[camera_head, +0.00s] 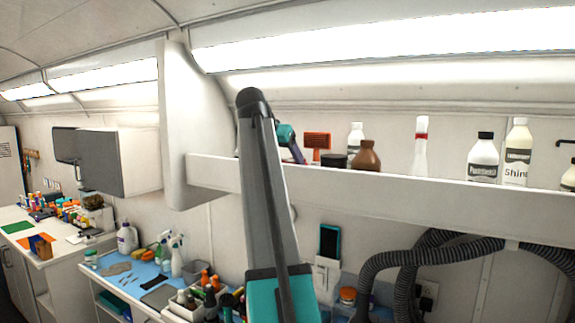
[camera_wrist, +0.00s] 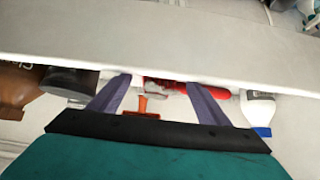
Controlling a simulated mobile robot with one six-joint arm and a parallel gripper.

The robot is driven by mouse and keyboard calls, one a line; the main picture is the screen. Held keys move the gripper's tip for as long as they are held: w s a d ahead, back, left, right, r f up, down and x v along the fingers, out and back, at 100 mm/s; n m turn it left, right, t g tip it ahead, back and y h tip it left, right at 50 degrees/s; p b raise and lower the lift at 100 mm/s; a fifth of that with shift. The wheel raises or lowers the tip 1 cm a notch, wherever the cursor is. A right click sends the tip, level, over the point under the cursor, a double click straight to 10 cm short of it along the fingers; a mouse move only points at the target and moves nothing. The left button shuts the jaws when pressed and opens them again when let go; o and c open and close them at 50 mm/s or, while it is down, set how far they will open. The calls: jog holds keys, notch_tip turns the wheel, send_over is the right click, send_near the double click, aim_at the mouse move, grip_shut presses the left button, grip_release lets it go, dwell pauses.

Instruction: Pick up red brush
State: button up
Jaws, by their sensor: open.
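An orange-red brush (camera_head: 318,140) with a wide head stands upright on the white wall shelf (camera_head: 400,188) in the head view. In the wrist view a small orange-red T-shaped piece (camera_wrist: 142,112), likely this brush, shows between my fingers. A longer bright red object (camera_wrist: 218,92) lies partly behind the right finger; I cannot tell whether it is another brush. My gripper (camera_wrist: 160,84) is open and empty, its two purple fingers reaching toward the shelf. In the head view my gripper (camera_head: 296,152) is just left of the brush, partly hidden by my arm.
A black jar (camera_head: 333,160), brown bottle (camera_head: 366,158) and white bottle (camera_head: 355,139) stand close right of the brush. In the wrist view a white bottle (camera_wrist: 258,108) is near the right finger. The shelf's front board crosses the wrist view. Black hoses (camera_head: 400,258) hang below.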

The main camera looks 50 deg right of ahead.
dwell(0.3)
jog(key=c, duration=1.2)
jog(key=shift+o, duration=0.2)
jog(key=shift+r, duration=0.15)
jog(key=shift+r+b, duration=0.65)
jog(key=shift+r, duration=0.35)
notch_tip(320, 180, up, 8)
jog(key=p, duration=0.1)
